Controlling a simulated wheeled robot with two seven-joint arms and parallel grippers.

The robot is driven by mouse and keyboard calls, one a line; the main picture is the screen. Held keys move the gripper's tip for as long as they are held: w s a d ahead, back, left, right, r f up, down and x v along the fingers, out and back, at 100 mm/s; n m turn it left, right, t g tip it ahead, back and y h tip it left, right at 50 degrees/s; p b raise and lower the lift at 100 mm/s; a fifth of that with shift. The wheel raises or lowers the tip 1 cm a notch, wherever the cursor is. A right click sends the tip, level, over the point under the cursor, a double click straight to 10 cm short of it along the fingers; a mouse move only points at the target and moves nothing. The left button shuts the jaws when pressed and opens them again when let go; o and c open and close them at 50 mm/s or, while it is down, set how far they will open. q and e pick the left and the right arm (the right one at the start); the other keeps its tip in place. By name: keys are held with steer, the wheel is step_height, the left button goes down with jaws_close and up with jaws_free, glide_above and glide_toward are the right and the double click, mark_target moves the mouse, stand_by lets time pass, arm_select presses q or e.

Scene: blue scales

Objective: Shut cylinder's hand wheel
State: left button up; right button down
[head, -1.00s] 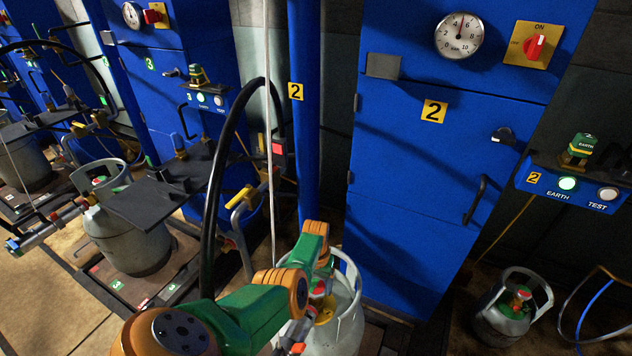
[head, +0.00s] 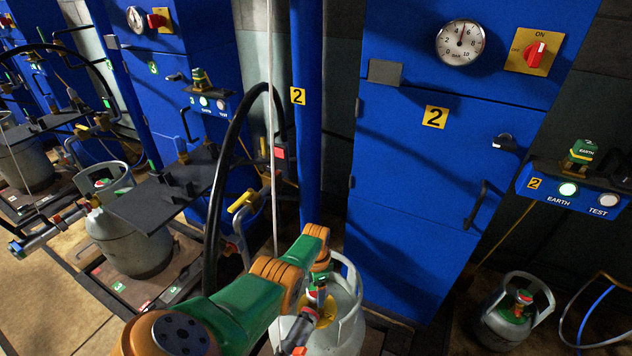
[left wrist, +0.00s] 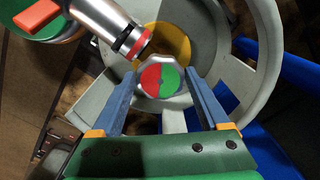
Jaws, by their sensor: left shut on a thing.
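The hand wheel (left wrist: 160,78) is a small knob with a red and green face. In the left wrist view it sits between the blue fingers of my left gripper (left wrist: 157,76), which is shut on it. The grey gas cylinder (head: 347,333) stands under my left arm at the lower middle of the head view, upright with a ring collar (head: 353,283). My left gripper (head: 318,287) reaches down inside this collar, and my wrist partly hides the wheel there. My right gripper is in neither view.
A silver coupling (left wrist: 103,25) with a red band lies beside the wheel. Blue cabinet 2 (head: 420,200) stands behind, with a gauge (head: 460,43) and red switch (head: 535,54). Another cylinder (head: 507,318) stands at right. A black hose (head: 214,210) arches left of my arm.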

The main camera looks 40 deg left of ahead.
arm_select(q)
steer(key=m, duration=0.6)
steer(key=shift+w+a+r+m, duration=0.1)
steer(key=shift+w+m, duration=0.1)
steer(key=shift+m, duration=0.2)
stand_by(0.4)
steer(key=o, duration=1.2)
steer(key=shift+o, duration=0.2)
step_height(320, 180, up, 7)
steer(key=p, duration=0.5)
steer(key=shift+f, duration=0.2)
steer(key=shift+r+p, duration=0.35)
steer(key=shift+p, duration=0.05)
steer(key=shift+f, duration=0.1)
